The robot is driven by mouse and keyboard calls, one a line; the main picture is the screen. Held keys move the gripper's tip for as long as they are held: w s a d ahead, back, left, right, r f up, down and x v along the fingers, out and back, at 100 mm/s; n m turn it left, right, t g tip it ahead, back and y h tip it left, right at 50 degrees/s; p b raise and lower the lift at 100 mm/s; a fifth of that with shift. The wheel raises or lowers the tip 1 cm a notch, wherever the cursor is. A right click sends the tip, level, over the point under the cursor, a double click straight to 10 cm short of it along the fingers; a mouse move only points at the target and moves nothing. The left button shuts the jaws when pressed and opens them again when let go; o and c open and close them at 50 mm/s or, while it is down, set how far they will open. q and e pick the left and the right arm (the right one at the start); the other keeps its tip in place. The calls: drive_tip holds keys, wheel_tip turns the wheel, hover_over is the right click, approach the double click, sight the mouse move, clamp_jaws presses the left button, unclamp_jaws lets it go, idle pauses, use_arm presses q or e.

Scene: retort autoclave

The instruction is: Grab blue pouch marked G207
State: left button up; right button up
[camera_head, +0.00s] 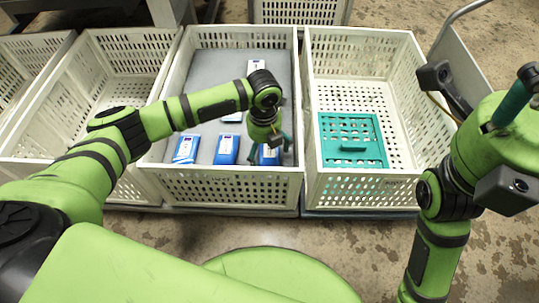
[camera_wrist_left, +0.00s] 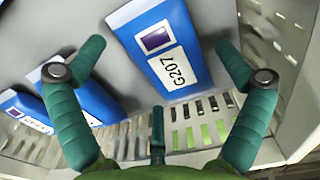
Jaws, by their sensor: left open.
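The blue pouch marked G207 (camera_wrist_left: 160,45) lies in the middle crate, its white label and dark square facing up in the left wrist view. In the head view this pouch (camera_head: 268,155) shows at the crate's near right, partly hidden by my left gripper (camera_head: 276,138). My left gripper (camera_wrist_left: 160,72) is open and empty, one teal finger on each side of the pouch. Whether the fingers touch it I cannot tell. Of my right gripper, a teal finger (camera_head: 512,102) shows at the right edge; its opening is not clear.
The middle crate (camera_head: 230,187) holds other blue pouches (camera_head: 226,149) (camera_head: 186,148) and a pale one (camera_head: 257,66) on a grey floor. Its perforated walls stand close to the G207 pouch. The right crate (camera_head: 360,187) holds a teal perforated panel (camera_head: 352,139). The left crate (camera_head: 130,62) looks empty.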

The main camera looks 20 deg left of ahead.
use_arm(q)
drive_tip(key=shift+f, duration=0.1)
drive_tip(key=c, duration=1.1)
